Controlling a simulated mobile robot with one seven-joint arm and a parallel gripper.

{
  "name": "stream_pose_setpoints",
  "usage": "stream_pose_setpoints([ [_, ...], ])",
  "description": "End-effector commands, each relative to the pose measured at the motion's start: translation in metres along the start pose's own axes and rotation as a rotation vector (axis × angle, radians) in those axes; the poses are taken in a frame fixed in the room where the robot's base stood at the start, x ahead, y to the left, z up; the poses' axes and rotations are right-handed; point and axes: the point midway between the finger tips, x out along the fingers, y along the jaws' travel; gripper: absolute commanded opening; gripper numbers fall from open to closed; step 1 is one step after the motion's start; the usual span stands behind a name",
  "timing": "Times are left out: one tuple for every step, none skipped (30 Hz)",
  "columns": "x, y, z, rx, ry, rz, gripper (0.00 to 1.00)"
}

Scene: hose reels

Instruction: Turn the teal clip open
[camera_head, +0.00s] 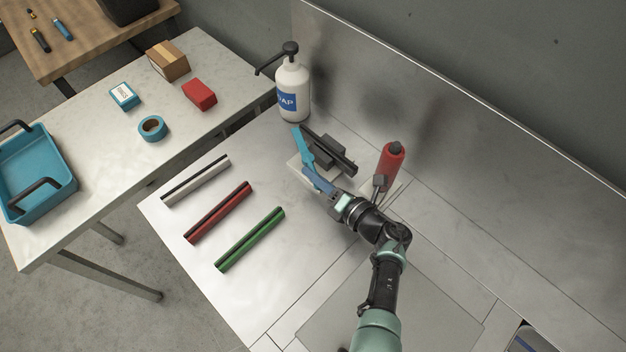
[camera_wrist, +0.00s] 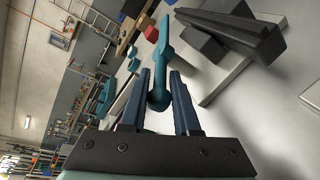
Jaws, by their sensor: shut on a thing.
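The teal clip (camera_head: 303,149) is a long, narrow lever beside a black bar assembly (camera_head: 331,153) on a pale base plate. It slants up and away from my gripper (camera_head: 311,176), whose dark blue fingers are shut on its near end. In the wrist view, the clip (camera_wrist: 163,55) extends ahead with its rounded end between my fingertips (camera_wrist: 160,80). The black bar (camera_wrist: 240,32) lies right of the clip there. The clip's joint with its mount is not clear.
White (camera_head: 196,181), red (camera_head: 218,212) and green (camera_head: 250,239) bars lie to the left. A metal back wall (camera_head: 480,130) bounds the worktop.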

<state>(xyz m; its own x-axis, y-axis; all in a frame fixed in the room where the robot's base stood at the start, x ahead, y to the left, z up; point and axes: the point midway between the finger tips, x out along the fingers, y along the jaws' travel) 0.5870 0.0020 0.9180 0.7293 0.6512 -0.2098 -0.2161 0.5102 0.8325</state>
Motion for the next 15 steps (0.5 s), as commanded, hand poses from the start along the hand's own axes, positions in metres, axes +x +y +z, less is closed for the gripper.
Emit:
stream_pose_setpoints([
  [0.0002, -0.0002, 0.0055, -0.009, 0.001, 0.007, 0.00],
  [-0.0001, -0.0002, 0.0056, -0.010, 0.006, 0.009, 0.00],
  [-0.0003, 0.0000, 0.0057, -0.011, 0.011, 0.012, 0.00],
  [-0.0005, 0.0002, 0.0057, -0.011, 0.015, 0.014, 0.00],
  [-0.0007, 0.0003, 0.0057, -0.011, 0.017, 0.015, 0.00],
  [-0.0009, 0.0004, 0.0058, -0.012, 0.020, 0.016, 0.00],
  [-0.0010, 0.0005, 0.0059, -0.012, 0.021, 0.017, 0.00],
  [-0.0011, 0.0006, 0.0060, -0.012, 0.022, 0.017, 0.00],
  [-0.0011, 0.0006, 0.0061, -0.012, 0.022, 0.017, 0.00],
  [-0.0012, 0.0007, 0.0061, -0.012, 0.022, 0.017, 0.00],
  [-0.0012, 0.0008, 0.0061, -0.012, 0.022, 0.017, 0.00],
  [-0.0012, 0.0008, 0.0061, -0.012, 0.022, 0.017, 0.00],
  [-0.0012, 0.0009, 0.0061, -0.012, 0.022, 0.017, 0.00],
  [-0.0012, 0.0008, 0.0061, -0.012, 0.022, 0.017, 0.00],
  [-0.0012, 0.0008, 0.0061, -0.012, 0.022, 0.017, 0.00],
])
